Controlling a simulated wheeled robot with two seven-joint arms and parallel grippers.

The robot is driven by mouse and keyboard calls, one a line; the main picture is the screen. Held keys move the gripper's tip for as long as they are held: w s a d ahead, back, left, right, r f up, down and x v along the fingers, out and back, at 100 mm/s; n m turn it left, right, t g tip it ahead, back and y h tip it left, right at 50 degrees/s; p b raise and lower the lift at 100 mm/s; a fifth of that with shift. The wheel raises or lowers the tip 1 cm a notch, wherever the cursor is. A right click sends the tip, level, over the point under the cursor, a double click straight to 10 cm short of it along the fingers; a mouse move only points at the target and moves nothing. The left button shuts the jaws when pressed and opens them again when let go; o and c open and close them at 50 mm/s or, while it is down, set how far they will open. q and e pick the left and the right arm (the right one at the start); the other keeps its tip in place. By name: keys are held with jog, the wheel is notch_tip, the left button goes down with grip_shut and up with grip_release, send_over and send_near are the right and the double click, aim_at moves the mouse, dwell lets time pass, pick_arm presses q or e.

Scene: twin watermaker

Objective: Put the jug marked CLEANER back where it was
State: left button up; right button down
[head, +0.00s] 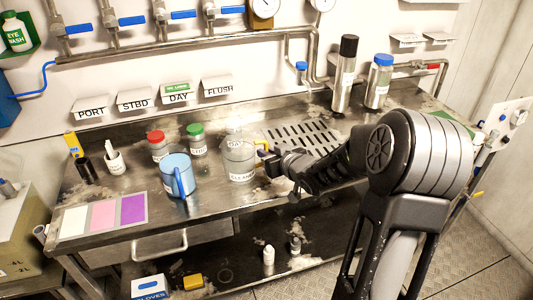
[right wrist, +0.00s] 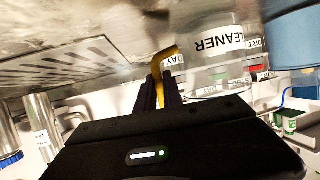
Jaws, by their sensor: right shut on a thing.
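The clear jug marked CLEANER (head: 238,163) stands upright at the middle of the steel bench, left of the slotted drain plate. Its label also shows, upside down, in the right wrist view (right wrist: 219,43). My right gripper (head: 270,160) reaches in from the right and is shut on the jug's yellow handle (right wrist: 163,62). The fingers hide part of the handle. I cannot tell whether the jug's base touches the bench. My left gripper is not in view.
A blue jug (head: 177,176) stands close on the left, with red-capped (head: 157,146) and green-capped (head: 196,140) jars behind. The slotted drain plate (head: 303,142) is right of the jug. Two tall bottles (head: 345,75) (head: 378,82) stand at the back right. A colour card (head: 98,213) lies front left.

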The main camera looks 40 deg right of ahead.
jog(key=shift+f, duration=0.25)
jog(key=c, duration=1.5)
grip_release()
jog(key=shift+r, duration=0.1)
jog(key=shift+s+r, duration=0.1)
jog(key=shift+r, duration=0.1)
jog(key=shift+p+v, duration=0.45)
jog(key=shift+v, duration=5.4)
jog(key=shift+f, duration=0.1)
